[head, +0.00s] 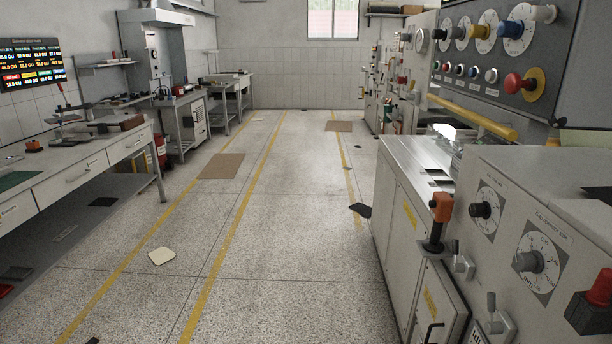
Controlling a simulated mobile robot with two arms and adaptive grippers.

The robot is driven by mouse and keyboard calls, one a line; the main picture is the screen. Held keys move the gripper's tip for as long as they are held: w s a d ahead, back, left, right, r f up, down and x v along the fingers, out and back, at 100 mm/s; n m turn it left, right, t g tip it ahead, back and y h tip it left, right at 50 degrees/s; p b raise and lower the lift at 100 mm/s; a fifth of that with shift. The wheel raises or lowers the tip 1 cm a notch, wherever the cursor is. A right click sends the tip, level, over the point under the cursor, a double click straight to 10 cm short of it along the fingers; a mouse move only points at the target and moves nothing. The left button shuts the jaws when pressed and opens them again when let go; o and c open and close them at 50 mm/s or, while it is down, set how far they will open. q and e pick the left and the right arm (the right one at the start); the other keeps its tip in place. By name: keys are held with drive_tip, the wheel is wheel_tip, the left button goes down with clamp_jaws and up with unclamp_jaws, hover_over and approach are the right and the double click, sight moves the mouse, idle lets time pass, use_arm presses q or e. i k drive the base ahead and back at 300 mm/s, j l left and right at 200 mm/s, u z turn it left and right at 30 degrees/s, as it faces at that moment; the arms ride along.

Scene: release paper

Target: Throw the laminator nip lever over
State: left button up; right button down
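A lever with an orange grip (441,206) and a dark lower part stands upright at the front left edge of the grey machine cabinet (550,185) on the right. Smaller grey metal levers (462,264) sit below and to the right of it on the cabinet front. Another grey lever (494,312) is lower, near the bottom edge. I cannot read a label that tells which one is the laminator nip lever. Neither of my grippers is in view.
Black dials (530,262) and a red knob (602,287) are on the near cabinet. A control panel (490,65) with a red button (514,83) is above. A workbench (80,165) lines the left. The aisle floor (270,220) is mostly clear, with a pale scrap (161,256).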

sight(411, 97)
drive_tip(key=i+z, duration=0.2)
drive_tip(key=i, duration=0.3)
drive_tip(key=i+j+z, duration=0.15)
drive_tip(key=i, duration=0.35)
drive_tip(key=i+j+z, duration=0.2)
drive_tip(key=i, duration=0.3)
drive_tip(key=i+j+z, duration=0.15)
drive_tip(key=i+j, duration=0.15)
drive_tip(key=i, duration=0.2)
drive_tip(key=i+j+z, duration=0.2)
drive_tip(key=i+j, duration=0.15)
drive_tip(key=i, duration=0.1)
